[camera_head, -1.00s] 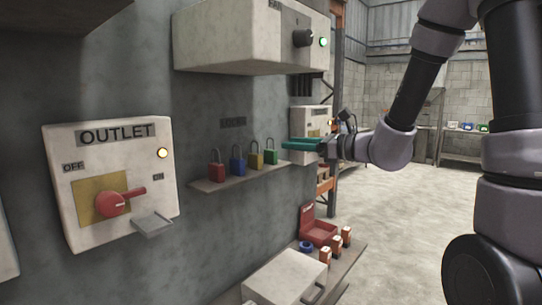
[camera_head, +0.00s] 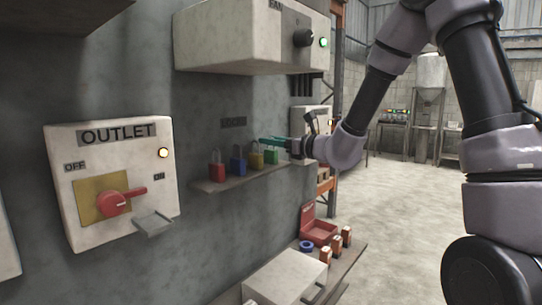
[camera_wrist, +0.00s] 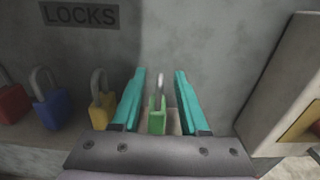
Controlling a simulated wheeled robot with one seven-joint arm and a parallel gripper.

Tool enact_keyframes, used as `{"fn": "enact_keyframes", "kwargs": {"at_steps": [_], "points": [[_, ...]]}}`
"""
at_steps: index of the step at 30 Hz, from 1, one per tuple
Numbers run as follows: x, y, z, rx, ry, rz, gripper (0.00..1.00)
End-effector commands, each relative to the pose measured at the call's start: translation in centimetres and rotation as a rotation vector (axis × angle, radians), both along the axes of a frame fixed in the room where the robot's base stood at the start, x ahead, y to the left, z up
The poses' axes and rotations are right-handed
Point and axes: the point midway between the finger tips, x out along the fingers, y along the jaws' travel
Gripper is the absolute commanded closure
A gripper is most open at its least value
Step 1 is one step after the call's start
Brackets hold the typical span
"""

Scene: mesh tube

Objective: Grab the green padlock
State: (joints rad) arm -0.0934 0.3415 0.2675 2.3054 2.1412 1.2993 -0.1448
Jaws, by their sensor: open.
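The green padlock (camera_wrist: 157,122) stands upright on the wall shelf, its shackle up, at the right end of a row of padlocks. In the wrist view it shows between the two teal fingers of my gripper (camera_wrist: 158,100), which are open with a gap on each side of it. In the head view the green padlock (camera_head: 271,157) is partly hidden behind the fingers of my gripper (camera_head: 274,141), which reach in from the right at shackle height.
A yellow padlock (camera_wrist: 102,108) stands just left of the left finger, then a blue one (camera_wrist: 50,110) and a red one (camera_head: 217,172). The shelf (camera_head: 212,187) is narrow, against the wall. A pale box (camera_wrist: 285,90) juts out at the right.

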Motion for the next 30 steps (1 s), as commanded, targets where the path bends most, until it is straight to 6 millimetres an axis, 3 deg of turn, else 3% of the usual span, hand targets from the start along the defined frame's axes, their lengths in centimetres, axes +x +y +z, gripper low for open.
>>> {"fn": "enact_keyframes", "kwargs": {"at_steps": [8,9,12,30], "points": [[0.30,0.42,0.01,0.000,0.000,0.000,0.56],[0.30,0.41,0.01,0.000,0.000,0.000,0.64],[0.29,0.41,0.02,0.000,0.000,0.000,1.00],[0.29,0.38,0.02,0.000,0.000,0.000,1.00]]}}
